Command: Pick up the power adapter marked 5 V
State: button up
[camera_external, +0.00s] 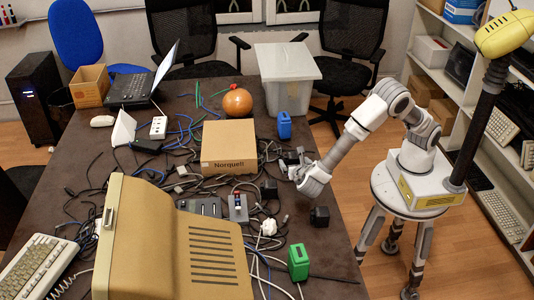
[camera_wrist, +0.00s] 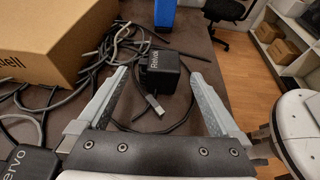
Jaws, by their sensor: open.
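My gripper (camera_wrist: 159,78) is open, with its two fingers apart. A black power adapter (camera_wrist: 165,73) with pale brand lettering lies on the table between the fingertips, with a gap on each side. A cable with a light plug lies beside it. No 5 V mark is legible on it. Another black adapter (camera_wrist: 28,163) with similar lettering is cut off at the lower left of the wrist view. In the external view, my gripper (camera_external: 293,160) is low over the table, right of the cardboard box, and largely hides what is between its fingers. A black adapter (camera_external: 319,216) lies near the right edge.
A cardboard box (camera_external: 228,162) stands left of my gripper, with tangled cables between. A blue block-shaped item (camera_external: 284,124) stands beyond, and a green one (camera_external: 298,262) stands nearer the camera. The large beige computer case (camera_external: 180,240) fills the near table. The table's right edge is close.

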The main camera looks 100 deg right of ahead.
aim_at(290, 154)
jog(key=b+x, duration=0.3)
jog(key=x, duration=0.4)
jog(key=shift+w+d, duration=0.1)
jog(key=shift+d, duration=0.65)
jog(key=c, duration=1.5)
